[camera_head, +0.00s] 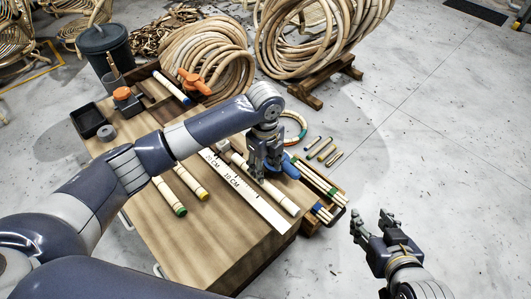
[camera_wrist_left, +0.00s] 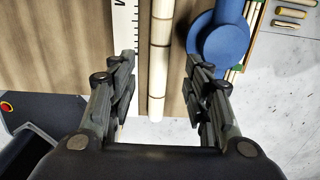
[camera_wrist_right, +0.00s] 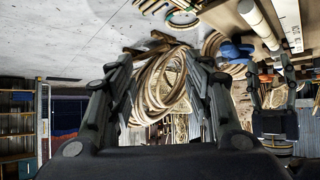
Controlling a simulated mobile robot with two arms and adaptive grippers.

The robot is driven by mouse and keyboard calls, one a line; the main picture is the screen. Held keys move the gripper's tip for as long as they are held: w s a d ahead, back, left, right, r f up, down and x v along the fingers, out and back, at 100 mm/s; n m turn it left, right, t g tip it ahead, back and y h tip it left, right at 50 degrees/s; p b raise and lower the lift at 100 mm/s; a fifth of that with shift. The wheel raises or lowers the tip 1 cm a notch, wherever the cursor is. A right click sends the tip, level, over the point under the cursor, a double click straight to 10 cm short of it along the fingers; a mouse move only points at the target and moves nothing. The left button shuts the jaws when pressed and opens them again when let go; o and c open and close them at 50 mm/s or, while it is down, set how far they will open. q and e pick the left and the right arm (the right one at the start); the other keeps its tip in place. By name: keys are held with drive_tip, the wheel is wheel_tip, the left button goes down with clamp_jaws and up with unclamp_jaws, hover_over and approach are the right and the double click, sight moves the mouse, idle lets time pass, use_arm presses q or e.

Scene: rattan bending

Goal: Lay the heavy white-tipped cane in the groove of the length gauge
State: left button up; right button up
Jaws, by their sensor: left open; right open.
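The length gauge (camera_head: 243,190) is a white scale with centimetre marks lying along the table's right side; its scale also shows in the left wrist view (camera_wrist_left: 124,45). A thick pale cane (camera_head: 285,203) lies parallel to the scale, on its right. In the left wrist view the cane (camera_wrist_left: 161,35) runs between my open fingers, with a brown strip between it and the scale. I cannot tell whether it sits in a groove, and its tip colour is unclear. My left gripper (camera_head: 266,174) is open over the cane. My right gripper (camera_head: 372,219) is open and empty, off the table's right side.
A blue round object (camera_wrist_left: 220,45) sits close right of the cane. A side tray (camera_head: 337,197) holds several colour-tipped canes. A yellow-tipped cane (camera_head: 192,182) and a green-tipped cane (camera_head: 169,196) lie left of the gauge. Rattan coils (camera_head: 215,60) stand behind the table. The table's front is clear.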

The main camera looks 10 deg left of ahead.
use_arm(q)
wheel_tip(320, 180, up, 4)
drive_tip(key=p, duration=0.1)
drive_tip(key=s+d+f+n+t+h, duration=0.2)
drive_tip(key=s+d+f+n+h, duration=0.25)
drive_tip(key=s+d+n, duration=0.45)
drive_tip(key=s+a+n+t+y, duration=0.2)
drive_tip(key=s+a+n, duration=0.3)
drive_tip(key=a+n, duration=0.2)
drive_tip(key=s+a+n+t+y, duration=0.1)
drive_tip(key=s+a+n, duration=0.4)
drive_tip(key=a, duration=0.5)
drive_tip(key=shift+s+r+n+t+y, duration=0.25)
drive_tip(key=shift+s+n+t+y, duration=0.1)
drive_tip(key=shift+n+t, duration=0.45)
use_arm(e)
drive_tip(key=s+d+f+g+h, duration=0.1)
drive_tip(key=s+d+f+g, duration=0.1)
drive_tip(key=s, duration=0.4)
wheel_tip(320, 180, down, 2)
drive_tip(key=shift+s+d+f+g, duration=0.15)
drive_tip(key=shift+s+g, duration=0.15)
drive_tip(key=shift+g, duration=0.6)
drive_tip(key=shift+s+f, duration=0.1)
drive_tip(key=shift+f, duration=0.05)
